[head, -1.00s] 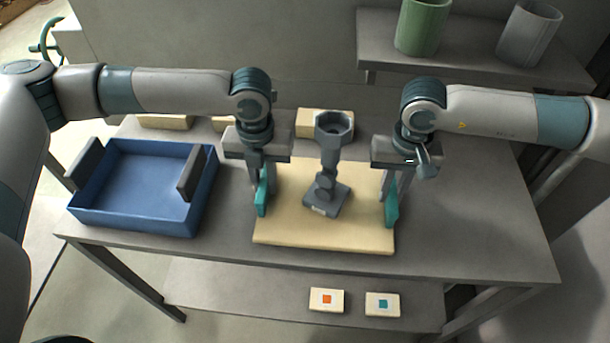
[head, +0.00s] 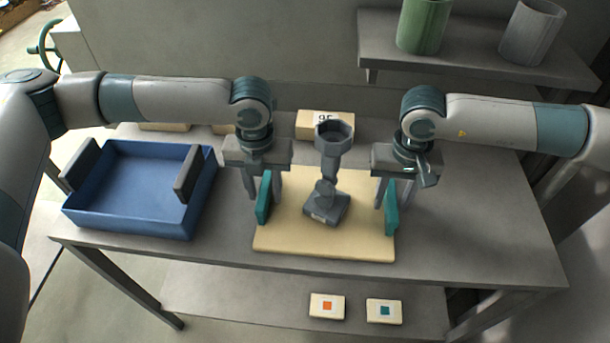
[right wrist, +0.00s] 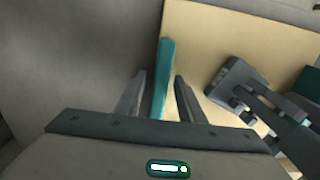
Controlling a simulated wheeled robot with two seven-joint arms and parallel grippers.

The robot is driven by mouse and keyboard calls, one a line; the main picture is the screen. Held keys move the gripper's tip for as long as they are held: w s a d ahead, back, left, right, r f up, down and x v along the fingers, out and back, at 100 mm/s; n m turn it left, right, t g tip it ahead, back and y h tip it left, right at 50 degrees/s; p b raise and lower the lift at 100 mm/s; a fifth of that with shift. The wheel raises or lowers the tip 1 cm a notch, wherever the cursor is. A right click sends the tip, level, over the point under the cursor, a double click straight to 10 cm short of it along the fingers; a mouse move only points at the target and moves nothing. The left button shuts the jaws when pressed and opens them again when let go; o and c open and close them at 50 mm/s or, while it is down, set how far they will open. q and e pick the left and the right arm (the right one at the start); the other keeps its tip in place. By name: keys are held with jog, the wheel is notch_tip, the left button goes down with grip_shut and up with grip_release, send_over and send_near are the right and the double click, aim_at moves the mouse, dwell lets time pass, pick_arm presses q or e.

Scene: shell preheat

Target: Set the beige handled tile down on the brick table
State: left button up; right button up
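The beige tile (head: 290,237) with a teal handle at each side lies flat on the grey table (head: 470,235), near its front edge. A grey stand (head: 328,198) with a square foot and a cup-shaped top is on the tile. My left gripper (head: 262,192) is open, its fingers either side of the left teal handle (head: 264,203). My right gripper (head: 394,192) is open around the right teal handle (head: 392,210). In the right wrist view, gaps show between the fingers and that handle (right wrist: 163,75). Contact under the tile is hidden.
A blue tray (head: 130,215) with dark grips is on the table's left. Beige blocks (head: 312,119) lie along the back. A shelf (head: 465,62) holds a green cup (head: 424,22) and a grey cup (head: 531,32). Two marked blocks (head: 327,306) lie on the lower shelf.

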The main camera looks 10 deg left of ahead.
pick_arm(q)
jog(key=shift+r, duration=0.1)
notch_tip(320, 180, up, 12)
dwell(0.5)
pick_arm(e)
jog(key=shift+r, duration=0.1)
notch_tip(320, 180, up, 12)
dwell(0.9)
dwell(0.5)
